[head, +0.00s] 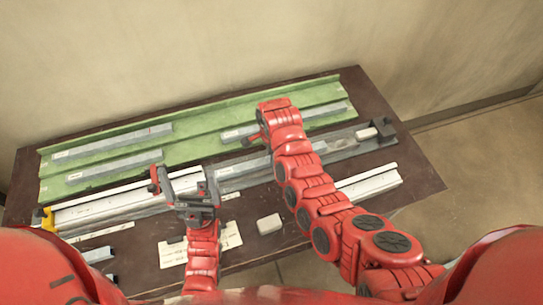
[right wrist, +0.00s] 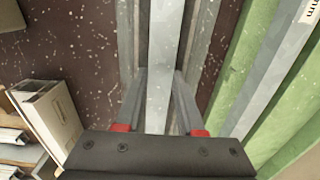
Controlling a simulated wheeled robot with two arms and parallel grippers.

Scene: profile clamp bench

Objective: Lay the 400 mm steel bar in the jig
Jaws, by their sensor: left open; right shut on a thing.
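A long grey steel bar (head: 242,172) with a pale label lies along the grey jig channel (head: 345,148); my right arm hides part of it. In the right wrist view the bar (right wrist: 165,50) runs lengthwise between the channel's walls (right wrist: 125,35). My right gripper (right wrist: 160,85) is shut on the bar; its fingers are mostly hidden in the head view. I cannot tell whether the bar rests on the channel floor. My left gripper (head: 183,180) is open and empty, over the front-left part of the jig by the white profile (head: 100,208).
A green tray (head: 205,122) behind the jig holds several grey bars. A dark end block (head: 383,128) stands at the jig's right end. A white profile (head: 368,184), a small pale block (head: 269,224) and a paper note (head: 172,254) lie in front. The table's right end is clear.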

